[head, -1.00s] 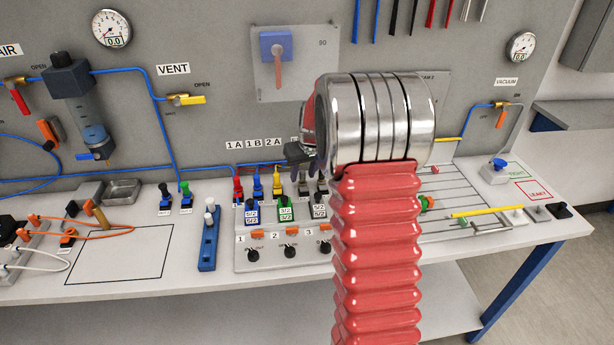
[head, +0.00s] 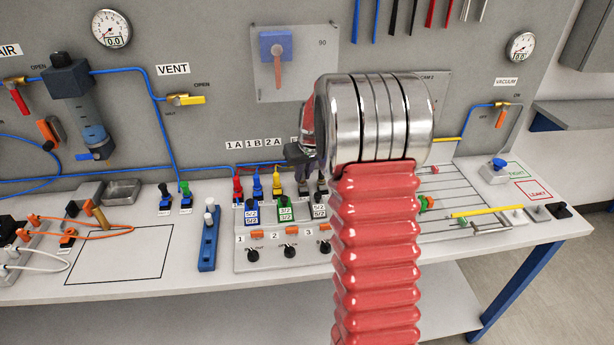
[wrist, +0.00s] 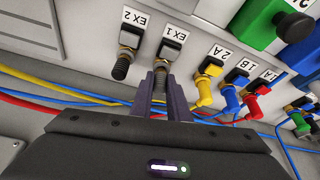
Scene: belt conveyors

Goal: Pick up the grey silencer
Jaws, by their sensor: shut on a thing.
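In the wrist view the grey silencer (wrist: 160,84) is a dark, ribbed plug on the brass fitting below the EX 1 label. My gripper (wrist: 161,92) is shut on it, with a finger on each side, and its lower end is partly hidden between the fingers. The silencer still lines up with the fitting. A similar dark silencer (wrist: 121,68) sits apart at EX 2, to the left. In the head view my gripper (head: 304,160) is at the valve row, mostly hidden behind my red arm.
Yellow (wrist: 205,88), blue (wrist: 232,92) and red (wrist: 254,96) hose plugs sit to the right at 2A, 1B and 1A. Hoses run behind my fingers. A blue stand (head: 209,240) stands on the bench, left of the valve row.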

